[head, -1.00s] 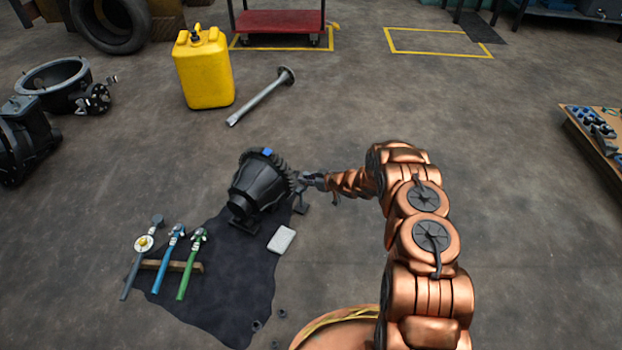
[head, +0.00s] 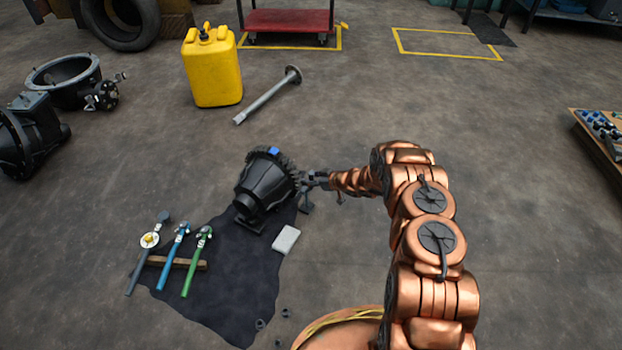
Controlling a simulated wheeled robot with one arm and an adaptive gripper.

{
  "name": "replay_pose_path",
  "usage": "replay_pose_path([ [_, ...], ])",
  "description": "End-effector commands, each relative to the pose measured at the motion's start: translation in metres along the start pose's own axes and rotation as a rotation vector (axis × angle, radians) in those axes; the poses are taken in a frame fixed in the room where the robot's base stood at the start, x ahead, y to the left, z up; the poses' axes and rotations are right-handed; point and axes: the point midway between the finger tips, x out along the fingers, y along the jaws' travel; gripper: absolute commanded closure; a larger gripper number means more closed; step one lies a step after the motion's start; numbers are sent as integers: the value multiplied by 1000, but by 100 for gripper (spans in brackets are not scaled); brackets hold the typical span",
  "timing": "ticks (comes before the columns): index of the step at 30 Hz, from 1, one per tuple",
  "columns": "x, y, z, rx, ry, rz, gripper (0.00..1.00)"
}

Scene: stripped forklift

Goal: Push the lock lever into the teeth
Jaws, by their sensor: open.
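My gripper (head: 312,180) is at the right end of the housing, beside the toothed ring, and is open. A small dark piece (head: 305,205) shows just below my gripper, at the housing's right side. I cannot tell whether it is the lock lever or its bracket, nor whether my gripper touches it.
Three long-handled tools (head: 180,262) rest across a wooden block on the mat. A pale block (head: 286,239) lies in front of the housing. A yellow canister (head: 212,72) and a metal shaft (head: 268,95) are behind.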

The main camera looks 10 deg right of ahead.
Motion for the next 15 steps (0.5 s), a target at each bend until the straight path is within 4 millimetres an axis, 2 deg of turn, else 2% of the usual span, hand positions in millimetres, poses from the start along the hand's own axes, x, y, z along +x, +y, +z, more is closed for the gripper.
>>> replay_pose_path([
  [8,-10,1,0,0,-2,1,53],
  [15,-42,2,0,1,-2,3,53],
])
